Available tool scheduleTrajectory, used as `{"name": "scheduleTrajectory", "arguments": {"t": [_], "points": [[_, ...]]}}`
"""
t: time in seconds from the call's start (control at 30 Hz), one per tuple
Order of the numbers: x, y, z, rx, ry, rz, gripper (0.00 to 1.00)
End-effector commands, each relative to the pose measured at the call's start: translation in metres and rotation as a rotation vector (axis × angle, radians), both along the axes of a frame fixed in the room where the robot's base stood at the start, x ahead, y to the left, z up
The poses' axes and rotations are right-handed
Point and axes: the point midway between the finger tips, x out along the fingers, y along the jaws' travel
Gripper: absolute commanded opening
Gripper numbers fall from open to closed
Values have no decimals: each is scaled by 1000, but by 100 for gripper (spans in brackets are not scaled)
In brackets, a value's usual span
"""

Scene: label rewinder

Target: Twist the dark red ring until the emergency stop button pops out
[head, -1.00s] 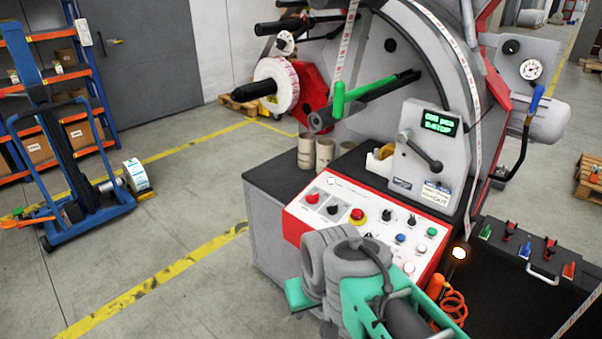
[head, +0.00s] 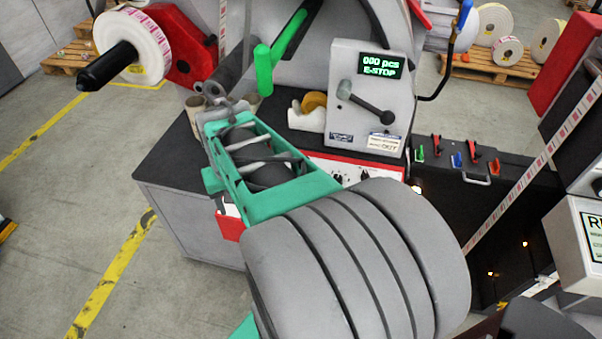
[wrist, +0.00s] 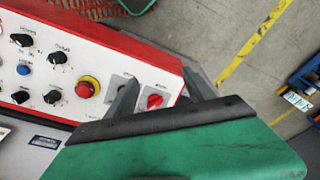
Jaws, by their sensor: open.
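In the wrist view the emergency stop button (wrist: 85,88) is a round red knob on a yellow base, on the white control panel (wrist: 62,93). I cannot make out a separate dark red ring at this size. My gripper (wrist: 163,88) is open and empty, its two dark fingers apart and pointing toward the panel. The fingers are to the right of the stop button; a red selector knob (wrist: 154,101) shows between them. In the head view my arm covers the button. The display (head: 381,66) there reads "000 pcs E-STOP".
Black knobs (wrist: 56,90) and a blue button (wrist: 24,70) are left of the stop button. The screen housing with a black lever (head: 366,96) stands behind the panel.

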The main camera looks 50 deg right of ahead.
Motion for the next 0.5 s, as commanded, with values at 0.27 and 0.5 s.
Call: {"name": "scheduleTrajectory", "arguments": {"t": [0.27,0.5], "points": [[-68,-151,-6,107,116,-556,61],[-63,-183,-9,107,104,-668,61]]}}
